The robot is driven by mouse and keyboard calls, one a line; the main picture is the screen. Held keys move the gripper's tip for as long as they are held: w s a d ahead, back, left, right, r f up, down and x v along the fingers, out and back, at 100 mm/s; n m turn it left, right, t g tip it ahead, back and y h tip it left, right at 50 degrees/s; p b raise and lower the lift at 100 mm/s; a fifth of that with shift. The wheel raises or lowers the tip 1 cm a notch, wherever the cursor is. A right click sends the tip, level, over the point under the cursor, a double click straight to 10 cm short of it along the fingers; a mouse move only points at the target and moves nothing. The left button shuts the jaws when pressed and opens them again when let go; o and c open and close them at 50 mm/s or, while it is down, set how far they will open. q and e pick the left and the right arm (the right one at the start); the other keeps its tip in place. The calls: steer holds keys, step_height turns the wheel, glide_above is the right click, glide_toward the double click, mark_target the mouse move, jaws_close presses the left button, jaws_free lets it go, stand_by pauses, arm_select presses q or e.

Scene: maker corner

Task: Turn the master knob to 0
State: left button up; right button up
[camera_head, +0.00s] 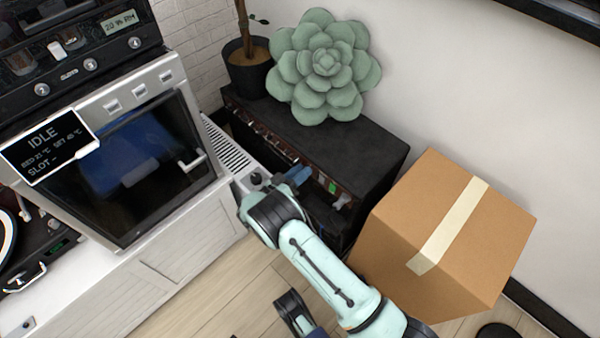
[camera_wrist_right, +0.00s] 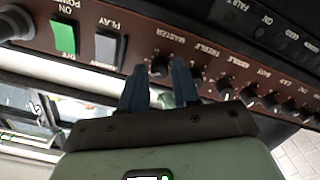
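The black amplifier (camera_head: 335,140) stands against the wall in the head view, its brown control strip facing my right gripper. In the right wrist view the master knob (camera_wrist_right: 160,66) is a small dark knob below the "MASTER" label. My right gripper (camera_wrist_right: 159,68) is open, with one blue fingertip on each side of this knob. I see small gaps beside the knob and cannot tell any contact. The right gripper (camera_head: 292,176) also shows in the head view, at the amplifier's front. The knob's pointer and scale are too small to read. My left gripper is not clearly in view.
More knobs (camera_wrist_right: 226,90) line up right of the master knob, the nearest close to the right finger. A green switch (camera_wrist_right: 64,37) and grey switch (camera_wrist_right: 108,47) lie left. A cardboard box (camera_head: 450,230) stands right of the amplifier; a printer (camera_head: 140,150) is left.

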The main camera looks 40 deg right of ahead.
jaws_close()
arm_select(q)
steer(key=shift+w, duration=0.1)
arm_select(e)
steer(key=shift+n, duration=0.3)
